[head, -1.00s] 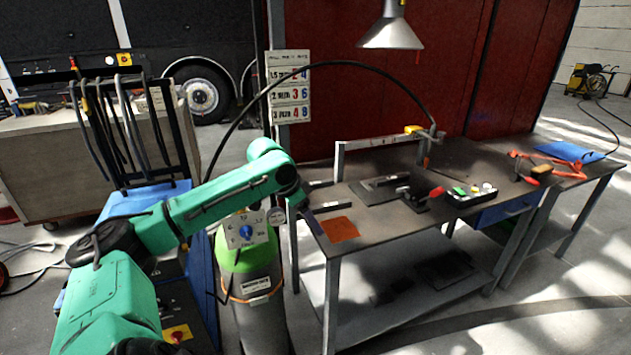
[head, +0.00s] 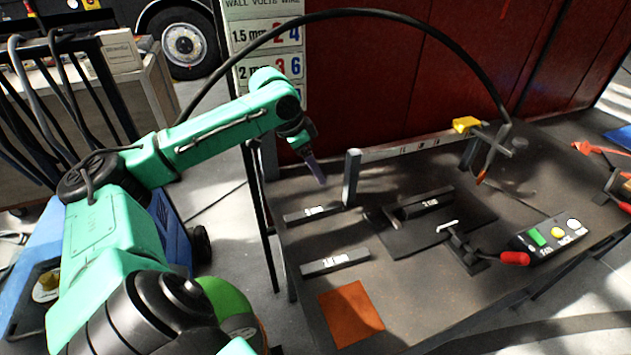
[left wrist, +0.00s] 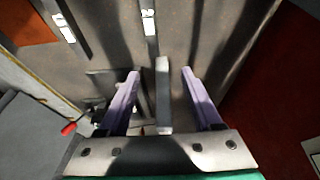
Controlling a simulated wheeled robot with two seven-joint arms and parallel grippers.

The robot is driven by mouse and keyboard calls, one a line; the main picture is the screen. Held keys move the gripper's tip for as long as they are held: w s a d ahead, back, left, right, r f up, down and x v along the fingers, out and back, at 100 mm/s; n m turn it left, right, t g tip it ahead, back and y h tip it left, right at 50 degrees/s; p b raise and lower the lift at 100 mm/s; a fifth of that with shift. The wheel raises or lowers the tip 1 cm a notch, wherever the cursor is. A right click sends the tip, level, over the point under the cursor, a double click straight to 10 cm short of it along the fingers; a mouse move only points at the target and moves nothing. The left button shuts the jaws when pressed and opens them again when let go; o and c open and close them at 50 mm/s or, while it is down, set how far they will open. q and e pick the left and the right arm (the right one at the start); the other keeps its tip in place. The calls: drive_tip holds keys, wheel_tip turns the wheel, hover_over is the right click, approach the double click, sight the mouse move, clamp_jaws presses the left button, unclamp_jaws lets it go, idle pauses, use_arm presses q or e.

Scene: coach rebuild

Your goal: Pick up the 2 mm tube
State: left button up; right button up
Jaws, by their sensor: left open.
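Three dark grey tubes with small white labels lie on the workbench (head: 290,235). One (head: 335,262) is near the orange plate, one (head: 312,213) is by the bench's left end, and one (head: 427,203) is on a dark plate at the middle. The labels are too small to read surely, so I cannot tell which is the 2 mm tube. My left gripper (head: 318,172) is above the bench's back left edge, open, apart from the tubes. In the left wrist view its purple fingers (left wrist: 160,85) are spread, with a grey bar seen between them. My right gripper is out of view.
An orange plate (head: 350,312), a red-handled clamp (head: 512,258) and a button box (head: 550,240) are on the bench. A black cable (head: 400,18) arches above.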

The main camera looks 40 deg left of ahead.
use_arm(q)
drive_tip(key=p, duration=0.2)
approach(336, 204)
drive_tip(key=shift+s+d+f, duration=0.3)
drive_tip(key=shift+d+f, duration=0.2)
drive_tip(key=shift+f, duration=0.1)
drive_tip(key=x, duration=0.5)
drive_tip(key=w+p+x, duration=0.1)
drive_tip(key=x, duration=0.1)
drive_tip(key=shift+a, duration=0.25)
drive_tip(key=shift+f, duration=0.25)
drive_tip(key=shift+a, duration=0.1)
clamp_jaws()
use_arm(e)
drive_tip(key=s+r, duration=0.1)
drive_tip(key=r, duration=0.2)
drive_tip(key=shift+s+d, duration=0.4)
